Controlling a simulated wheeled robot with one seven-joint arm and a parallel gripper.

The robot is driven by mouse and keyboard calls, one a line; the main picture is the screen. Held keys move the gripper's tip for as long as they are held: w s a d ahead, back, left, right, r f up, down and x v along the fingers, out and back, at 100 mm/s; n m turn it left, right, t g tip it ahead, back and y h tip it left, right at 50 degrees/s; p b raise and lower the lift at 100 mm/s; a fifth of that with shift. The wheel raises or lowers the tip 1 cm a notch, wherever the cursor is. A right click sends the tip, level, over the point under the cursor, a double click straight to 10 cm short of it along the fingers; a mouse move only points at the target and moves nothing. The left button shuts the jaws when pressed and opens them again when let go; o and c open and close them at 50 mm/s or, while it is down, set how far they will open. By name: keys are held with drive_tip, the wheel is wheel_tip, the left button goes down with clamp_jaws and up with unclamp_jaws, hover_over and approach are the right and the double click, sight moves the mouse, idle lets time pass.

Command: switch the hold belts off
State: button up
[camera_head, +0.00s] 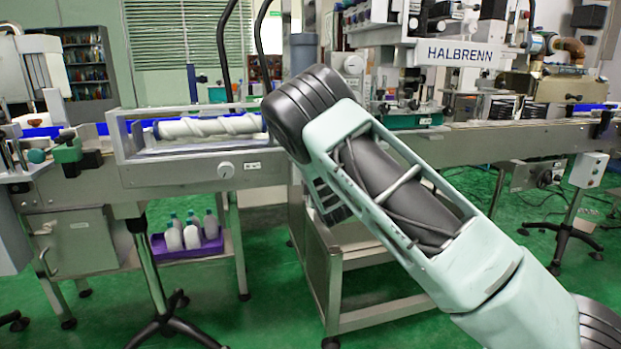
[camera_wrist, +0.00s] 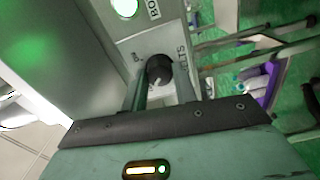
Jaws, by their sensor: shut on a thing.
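In the wrist view, a black round knob (camera_wrist: 159,70) with a pale mark at its lower edge sits on a light grey panel (camera_wrist: 128,42). Letters ending in "LTS" are printed beside it, partly covered. My gripper (camera_wrist: 160,82) is shut on the knob, with one finger on each side. The exact direction of the knob's pointer is hard to tell. In the head view my arm crosses the middle, and my gripper and this knob are hidden.
A lit green button (camera_wrist: 125,8) is near the knob. A purple tray (camera_head: 158,248) with several bottles stands under the conveyor (camera_head: 190,172), which carries a white screw (camera_head: 210,126). A metal stand (camera_head: 335,290) is behind my arm.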

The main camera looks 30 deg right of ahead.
idle(0.3)
drive_tip(key=o, duration=1)
drive_tip(key=shift+c, duration=0.2)
drive_tip(key=p+v, duration=0.1)
drive_tip(key=v, duration=1.6)
drive_tip(key=shift+s+p, duration=0.2)
drive_tip(key=shift+p, duration=0.15)
drive_tip(key=shift+a, duration=0.1)
